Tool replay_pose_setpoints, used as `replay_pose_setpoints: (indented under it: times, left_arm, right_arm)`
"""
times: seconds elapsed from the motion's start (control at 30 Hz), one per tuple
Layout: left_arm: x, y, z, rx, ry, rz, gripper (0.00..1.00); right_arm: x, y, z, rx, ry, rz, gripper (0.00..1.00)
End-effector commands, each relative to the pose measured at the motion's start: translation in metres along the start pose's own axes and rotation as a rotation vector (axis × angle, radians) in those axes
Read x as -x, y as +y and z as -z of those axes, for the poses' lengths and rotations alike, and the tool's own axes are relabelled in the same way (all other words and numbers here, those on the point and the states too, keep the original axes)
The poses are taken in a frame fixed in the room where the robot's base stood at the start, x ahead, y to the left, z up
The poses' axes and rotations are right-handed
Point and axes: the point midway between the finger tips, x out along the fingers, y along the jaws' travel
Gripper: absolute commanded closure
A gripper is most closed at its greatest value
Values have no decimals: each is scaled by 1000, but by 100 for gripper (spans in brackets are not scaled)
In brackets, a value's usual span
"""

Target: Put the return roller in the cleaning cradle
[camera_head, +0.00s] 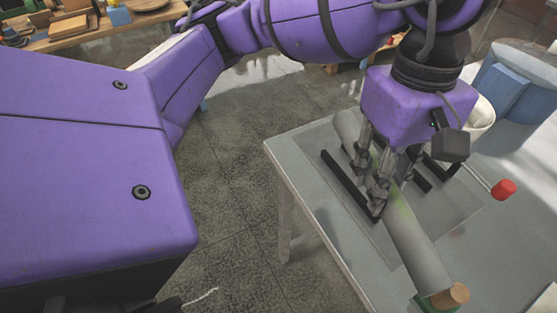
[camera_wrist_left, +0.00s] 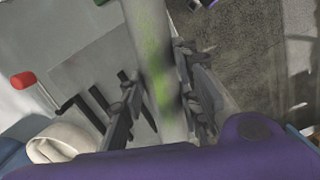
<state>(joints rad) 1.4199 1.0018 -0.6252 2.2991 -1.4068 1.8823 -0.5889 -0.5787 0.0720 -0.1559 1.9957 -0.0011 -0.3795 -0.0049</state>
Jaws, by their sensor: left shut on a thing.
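The return roller (camera_head: 415,240) is a long grey cylinder with a green smear and a wooden end. My left gripper (camera_head: 367,195) is shut around its middle, fingers pointing down over the table. The roller also shows in the wrist view (camera_wrist_left: 153,60), passing between the left gripper's fingers (camera_wrist_left: 165,110). Dark parallel bars, apparently the cleaning cradle (camera_head: 343,180), lie on the table under and beside the roller; the bars show in the wrist view too (camera_wrist_left: 101,103). I cannot tell whether the roller touches them. My right gripper is not in view.
The grey table (camera_head: 302,160) has a flat inset panel around the bars. A red-ended handle (camera_head: 503,189) sticks out at the right. Open floor lies left of the table.

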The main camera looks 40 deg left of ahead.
Motion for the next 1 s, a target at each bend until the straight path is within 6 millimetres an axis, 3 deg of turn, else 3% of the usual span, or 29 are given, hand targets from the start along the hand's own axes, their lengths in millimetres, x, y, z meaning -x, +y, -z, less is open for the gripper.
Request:
replay_pose_setpoints:
  times: [0.2,0.37,0.73,1.0]
  left_arm:
    - [8,-3,-14,194,4,-29,100]
    - [7,0,-7,246,4,-33,100]
    - [-20,34,74,252,4,-30,100]
    - [-58,48,109,246,4,-31,100]
  right_arm:
    - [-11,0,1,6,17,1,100]
    - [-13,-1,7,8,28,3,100]
    - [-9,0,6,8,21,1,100]
    - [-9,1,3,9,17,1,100]
